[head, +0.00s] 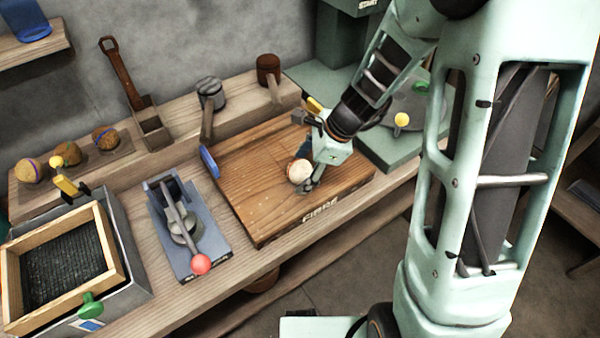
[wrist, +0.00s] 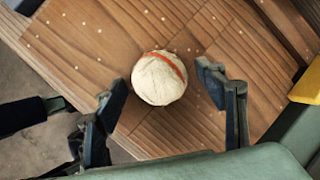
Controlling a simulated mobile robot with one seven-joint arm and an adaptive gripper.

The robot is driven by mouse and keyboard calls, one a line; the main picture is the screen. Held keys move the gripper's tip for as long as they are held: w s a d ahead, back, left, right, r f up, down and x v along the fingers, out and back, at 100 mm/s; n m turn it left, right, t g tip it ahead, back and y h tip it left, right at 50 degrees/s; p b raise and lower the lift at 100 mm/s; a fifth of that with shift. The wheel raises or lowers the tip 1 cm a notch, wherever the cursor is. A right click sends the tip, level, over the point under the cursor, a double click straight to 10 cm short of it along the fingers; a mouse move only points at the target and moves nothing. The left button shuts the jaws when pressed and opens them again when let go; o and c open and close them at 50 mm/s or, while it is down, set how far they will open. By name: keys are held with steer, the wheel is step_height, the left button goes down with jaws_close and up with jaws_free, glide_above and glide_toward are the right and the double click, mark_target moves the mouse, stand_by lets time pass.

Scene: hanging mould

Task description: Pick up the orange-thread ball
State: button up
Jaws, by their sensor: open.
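The orange-thread ball (head: 299,172) is cream white and rests on the brown wooden board marked "FIBRE" (head: 260,222). In the wrist view the ball (wrist: 159,78) shows an orange band across its upper part. My gripper (head: 306,182) is low over the board, right beside the ball. In the wrist view its two dark fingers (wrist: 165,88) are spread, one on each side of the ball's lower part. Gaps show between the ball and both fingers, so it is not held.
Several brown balls (head: 78,151) sit on the back ledge at left. A blue press with a red knob (head: 201,264) and a framed mould (head: 112,247) stand left of the board. Mallets (head: 268,70) stand on the ledge behind. A green machine (head: 400,145) is at right.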

steer(key=shift+r, duration=0.1)
steer(key=shift+c, duration=0.4)
steer(key=c, duration=1.2)
steer(key=shift+r, duration=0.15)
